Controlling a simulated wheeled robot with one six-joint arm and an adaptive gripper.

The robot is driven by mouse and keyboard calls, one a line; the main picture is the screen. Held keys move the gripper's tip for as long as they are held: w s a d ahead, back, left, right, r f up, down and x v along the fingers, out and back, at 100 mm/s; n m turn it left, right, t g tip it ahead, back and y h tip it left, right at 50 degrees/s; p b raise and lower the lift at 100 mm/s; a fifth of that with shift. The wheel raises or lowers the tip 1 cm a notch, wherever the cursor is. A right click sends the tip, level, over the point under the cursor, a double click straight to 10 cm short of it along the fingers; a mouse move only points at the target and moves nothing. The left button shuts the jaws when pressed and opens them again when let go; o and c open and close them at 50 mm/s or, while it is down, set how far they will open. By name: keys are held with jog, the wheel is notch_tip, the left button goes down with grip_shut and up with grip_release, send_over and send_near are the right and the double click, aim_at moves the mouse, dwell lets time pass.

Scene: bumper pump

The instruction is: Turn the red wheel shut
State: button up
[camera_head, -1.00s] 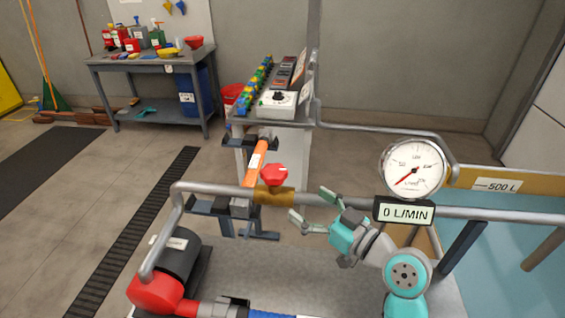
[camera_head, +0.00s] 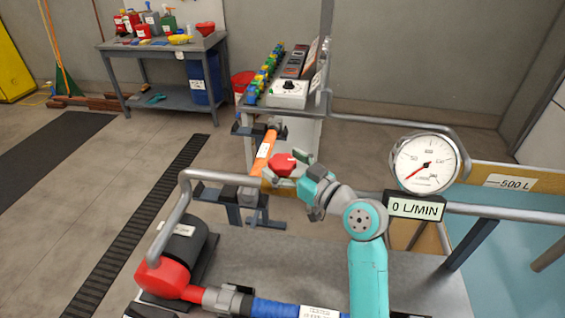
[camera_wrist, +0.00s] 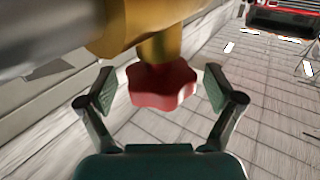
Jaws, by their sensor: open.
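The red wheel (camera_head: 283,165) sits on a brass valve body (camera_head: 270,184) in the grey pipe in the head view. In the wrist view the red wheel (camera_wrist: 161,85) hangs on its brass stem (camera_wrist: 158,48), between the two fingers of my gripper (camera_wrist: 160,90). The fingers are open, with one on each side of the wheel and a visible gap on both sides. In the head view my gripper (camera_head: 291,167) is at the wheel, and its fingers partly hide the valve body.
A round gauge (camera_head: 425,164) and a display reading 0 L/MIN (camera_head: 416,208) stand on the pipe at right. A 500 L tank (camera_head: 510,182) is behind them. A black pump motor (camera_head: 178,245) is at lower left.

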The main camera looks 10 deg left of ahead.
jog(key=shift+w+a, duration=0.1)
jog(key=shift+c, duration=0.2)
jog(key=c, duration=1.1)
